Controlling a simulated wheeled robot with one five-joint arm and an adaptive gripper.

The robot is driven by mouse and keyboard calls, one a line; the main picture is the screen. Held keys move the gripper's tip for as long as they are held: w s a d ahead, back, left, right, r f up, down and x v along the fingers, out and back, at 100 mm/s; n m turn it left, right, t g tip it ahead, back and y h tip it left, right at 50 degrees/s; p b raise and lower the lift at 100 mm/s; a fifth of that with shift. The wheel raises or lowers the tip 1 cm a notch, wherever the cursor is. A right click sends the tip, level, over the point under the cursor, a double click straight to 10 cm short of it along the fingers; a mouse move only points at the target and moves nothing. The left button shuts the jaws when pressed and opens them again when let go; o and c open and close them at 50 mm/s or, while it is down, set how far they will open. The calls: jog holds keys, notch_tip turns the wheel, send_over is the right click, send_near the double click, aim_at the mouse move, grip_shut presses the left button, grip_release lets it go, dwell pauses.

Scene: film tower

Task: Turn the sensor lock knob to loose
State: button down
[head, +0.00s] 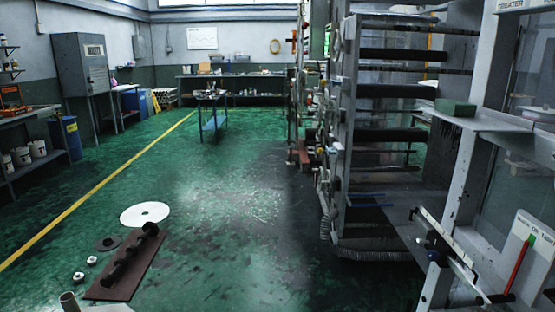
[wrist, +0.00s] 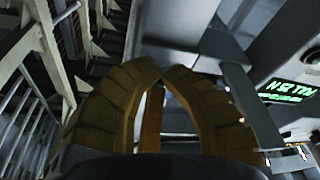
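On the right of the head view, a slanted pale rail (head: 455,258) is fixed to the machine frame. I see nothing held at the tips. The knob is not recognisable in the wrist view, and my gripper is not in the head view.
The film tower (head: 388,130) with dark rollers stands right of centre. A white panel with a red lever (head: 517,262) is at the far right. A brown board (head: 125,270) with a dark roller lies on the floor at left.

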jog(key=shift+f, duration=0.15)
jog(key=shift+f+b, duration=0.3)
jog(key=shift+b, duration=0.2)
